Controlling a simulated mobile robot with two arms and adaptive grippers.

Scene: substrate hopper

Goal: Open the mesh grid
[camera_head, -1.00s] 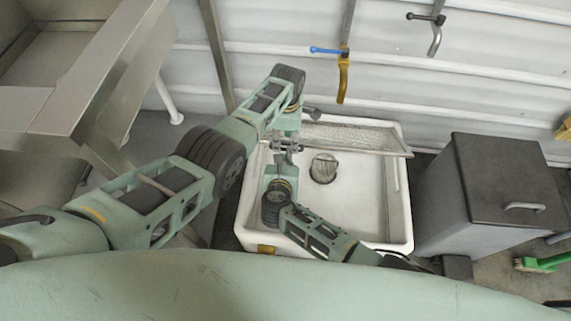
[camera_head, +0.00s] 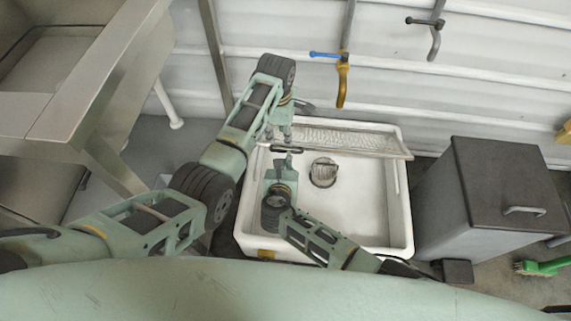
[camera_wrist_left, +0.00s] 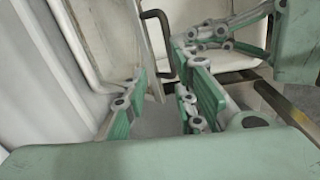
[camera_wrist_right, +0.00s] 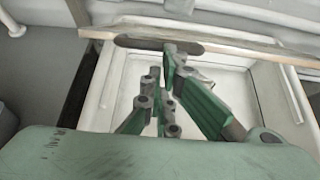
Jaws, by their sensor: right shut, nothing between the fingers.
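The mesh grid (camera_head: 350,141) is a pale framed panel, tilted up at the back of the white basin (camera_head: 400,205). A dark bar handle (camera_head: 288,150) shows near its left end, also in the right wrist view (camera_wrist_right: 150,43). My left gripper (camera_head: 283,133) is at the grid's left end. In the left wrist view it (camera_wrist_left: 155,82) is open, with the panel's edge between or just beyond its fingers. My right gripper (camera_head: 283,163) is over the basin's left part, below the handle. It is shut and empty, its tip close to the handle; contact is unclear.
A round drain-like fitting (camera_head: 323,172) is on the basin floor. A dark grey lidded bin (camera_head: 490,200) stands at the right, a metal bench (camera_head: 75,110) at the left. Clamps (camera_head: 343,80) hang by the back wall. The two grippers are close together.

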